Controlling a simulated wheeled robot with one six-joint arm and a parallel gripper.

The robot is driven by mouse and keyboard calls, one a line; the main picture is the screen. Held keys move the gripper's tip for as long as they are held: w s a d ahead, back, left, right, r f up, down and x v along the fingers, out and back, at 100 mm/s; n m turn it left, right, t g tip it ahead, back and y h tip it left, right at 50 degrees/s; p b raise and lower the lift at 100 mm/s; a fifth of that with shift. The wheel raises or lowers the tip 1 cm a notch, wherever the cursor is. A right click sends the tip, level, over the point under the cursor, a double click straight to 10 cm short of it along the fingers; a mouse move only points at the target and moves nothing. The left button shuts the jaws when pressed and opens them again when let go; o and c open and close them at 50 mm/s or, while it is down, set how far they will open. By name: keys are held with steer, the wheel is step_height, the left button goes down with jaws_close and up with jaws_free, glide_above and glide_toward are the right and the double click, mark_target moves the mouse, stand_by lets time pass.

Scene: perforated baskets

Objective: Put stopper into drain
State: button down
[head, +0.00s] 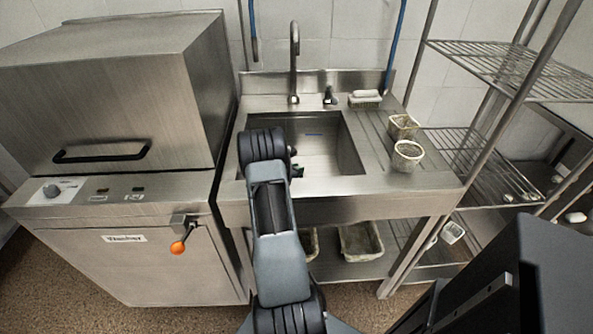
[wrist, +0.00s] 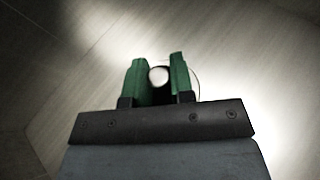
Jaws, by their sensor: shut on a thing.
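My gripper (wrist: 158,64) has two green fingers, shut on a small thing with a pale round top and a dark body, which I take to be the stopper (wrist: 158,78). In the head view my gripper (head: 297,171) shows only as a bit of green at the near side of the sink basin (head: 338,152), mostly behind my arm. A thin curved line arcs just right of the fingers in the wrist view; I cannot tell whether it is the drain's rim or the stopper's edge. The drain is not clearly seen in the head view.
A tall faucet (head: 294,62) stands behind the basin. Two perforated baskets (head: 407,156) (head: 403,126) stand on the drainboard at right, with a sponge-like block (head: 366,98) behind. A steel dishwasher (head: 110,100) stands left, wire shelves (head: 510,75) right. The basin floor looks mostly bare.

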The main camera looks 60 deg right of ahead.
steer(key=shift+f, duration=0.15)
steer(key=c, duration=0.9)
jaws_free()
